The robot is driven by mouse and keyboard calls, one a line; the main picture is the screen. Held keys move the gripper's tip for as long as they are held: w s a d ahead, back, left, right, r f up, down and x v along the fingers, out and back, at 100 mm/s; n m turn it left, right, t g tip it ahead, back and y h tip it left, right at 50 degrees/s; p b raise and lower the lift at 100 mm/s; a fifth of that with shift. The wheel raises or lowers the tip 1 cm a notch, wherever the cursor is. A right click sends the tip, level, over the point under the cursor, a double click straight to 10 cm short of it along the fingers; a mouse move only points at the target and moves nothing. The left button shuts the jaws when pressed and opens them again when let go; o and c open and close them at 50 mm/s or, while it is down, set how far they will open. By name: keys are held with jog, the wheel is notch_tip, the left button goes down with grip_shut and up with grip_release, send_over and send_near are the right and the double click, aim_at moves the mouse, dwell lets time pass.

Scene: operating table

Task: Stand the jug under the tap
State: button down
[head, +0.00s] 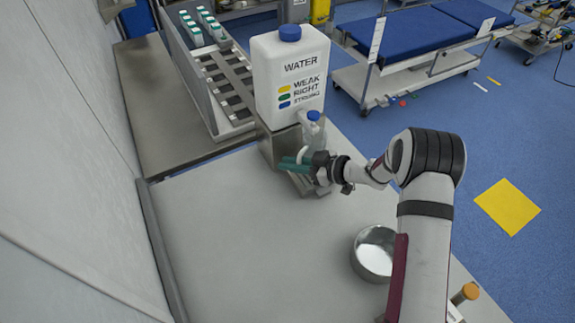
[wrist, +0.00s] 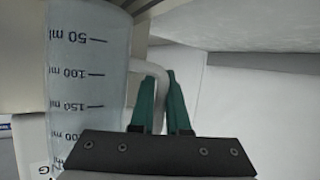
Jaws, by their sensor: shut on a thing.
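The clear jug (wrist: 88,85) fills the left of the wrist view, with a dark ml scale on its wall. The green fingers of my gripper (wrist: 160,105) are closed around its pale handle (wrist: 150,70). In the head view my gripper (head: 293,164) is at the front of the metal stand (head: 277,146), just below the tap (head: 313,128) of the white water canister (head: 290,72). There the jug is mostly hidden by the gripper and the tap. I cannot tell whether its base touches the stand.
A steel bowl (head: 374,252) and an orange-capped bottle (head: 463,294) are at the table's right edge, close to my arm. A rack (head: 222,80) with white and green boxes stands behind left. The left part of the grey table (head: 215,245) is clear.

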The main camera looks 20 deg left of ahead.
jog(key=shift+a+f, duration=0.45)
jog(key=shift+f, duration=0.05)
jog(key=shift+w+f, duration=0.1)
jog(key=shift+f, duration=0.15)
jog(key=shift+f, duration=0.1)
jog(key=c, duration=0.9)
grip_release()
